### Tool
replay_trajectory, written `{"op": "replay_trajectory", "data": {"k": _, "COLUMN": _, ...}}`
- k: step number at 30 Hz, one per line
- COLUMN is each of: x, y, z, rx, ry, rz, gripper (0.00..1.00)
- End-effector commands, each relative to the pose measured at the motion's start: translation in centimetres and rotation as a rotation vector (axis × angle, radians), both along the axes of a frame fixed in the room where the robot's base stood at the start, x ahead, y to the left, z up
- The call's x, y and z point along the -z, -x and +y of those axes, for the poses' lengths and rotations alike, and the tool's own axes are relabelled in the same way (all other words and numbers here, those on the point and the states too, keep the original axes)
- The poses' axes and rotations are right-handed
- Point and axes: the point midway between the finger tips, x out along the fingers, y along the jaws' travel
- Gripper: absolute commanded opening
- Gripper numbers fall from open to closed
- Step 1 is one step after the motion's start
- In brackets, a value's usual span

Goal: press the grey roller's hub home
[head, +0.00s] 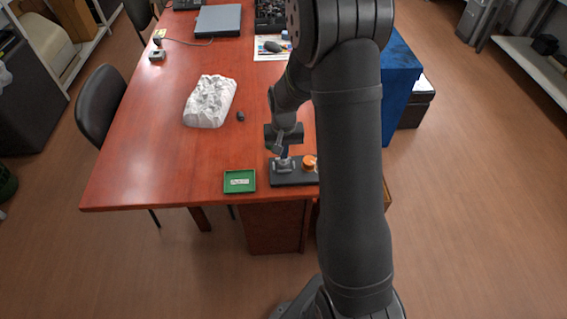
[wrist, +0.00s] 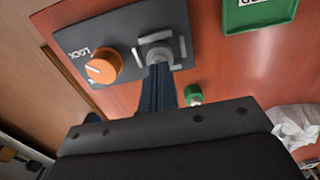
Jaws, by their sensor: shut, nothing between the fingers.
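A grey piece (wrist: 157,42), seemingly the grey roller's hub or its seat, is on the dark base plate (wrist: 112,28). It also shows in the head view (head: 284,168). I cannot tell from these frames how deep the hub sits. My gripper (wrist: 157,68) is shut and empty, pointing down with its fingertips at the grey piece. The fingers cover part of it, and contact is unclear. An orange knob (wrist: 103,67) is on the same plate beside the word LOCK; it also shows in the head view (head: 309,161).
A green tray (head: 239,190) with a label lies left of the plate near the table's front edge. A small green cylinder (wrist: 193,94) stands close to my fingers. A white crumpled block (head: 210,101) and a small dark object (head: 240,116) lie farther back.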

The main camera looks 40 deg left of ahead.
Motion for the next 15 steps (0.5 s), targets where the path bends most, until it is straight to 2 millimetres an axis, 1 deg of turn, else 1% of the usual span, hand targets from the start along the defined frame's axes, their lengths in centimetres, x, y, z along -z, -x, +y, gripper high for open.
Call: {"op": "replay_trajectory", "data": {"k": 15, "x": 0.84, "y": 0.01, "z": -0.01, "rx": 0.000, "ry": 0.000, "rz": 0.000, "gripper": 0.00}}
